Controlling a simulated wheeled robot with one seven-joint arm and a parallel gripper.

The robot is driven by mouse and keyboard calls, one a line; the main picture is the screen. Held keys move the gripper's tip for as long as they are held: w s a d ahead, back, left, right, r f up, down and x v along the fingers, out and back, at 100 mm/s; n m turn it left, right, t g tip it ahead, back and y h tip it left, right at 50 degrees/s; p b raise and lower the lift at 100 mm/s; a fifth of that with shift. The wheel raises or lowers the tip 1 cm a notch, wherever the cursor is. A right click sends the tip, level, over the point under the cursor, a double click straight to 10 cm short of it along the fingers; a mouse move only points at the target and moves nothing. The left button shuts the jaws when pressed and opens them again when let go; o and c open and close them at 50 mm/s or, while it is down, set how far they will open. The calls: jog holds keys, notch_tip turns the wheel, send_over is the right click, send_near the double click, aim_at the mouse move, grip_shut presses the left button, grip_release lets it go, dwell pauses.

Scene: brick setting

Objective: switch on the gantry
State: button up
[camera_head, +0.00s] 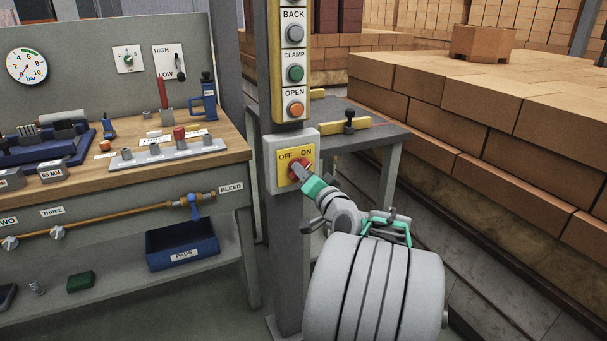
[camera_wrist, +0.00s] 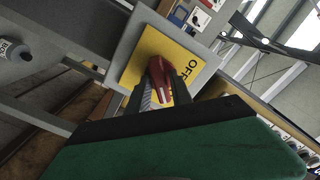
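The gantry switch is a red rotary knob (camera_head: 299,168) on a yellow plate (camera_head: 284,170) marked OFF on the left and ON on the right. The plate sits on a grey box (camera_head: 271,163) fixed to an upright post. My gripper (camera_head: 300,174) is at the knob, reaching in from the lower right. In the wrist view, its two dark fingers (camera_wrist: 158,98) stand on either side of the red knob (camera_wrist: 160,76), with little space beside it. I cannot tell whether they press on it. The knob partly hides behind the fingers, and its setting is unclear.
Above the switch, a yellow panel carries BACK, CLAMP and OPEN buttons (camera_head: 295,73). A wooden workbench (camera_head: 232,153) with tools and a gauge stands left. A grey table (camera_head: 372,135) is behind the post. Stacked bricks (camera_head: 470,120) fill the right.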

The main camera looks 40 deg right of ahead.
jog(key=shift+o, duration=1)
jog(key=v, duration=0.7)
jog(key=shift+s, duration=0.4)
jog(key=shift+a+p, duration=0.2)
jog(key=shift+p, duration=0.1)
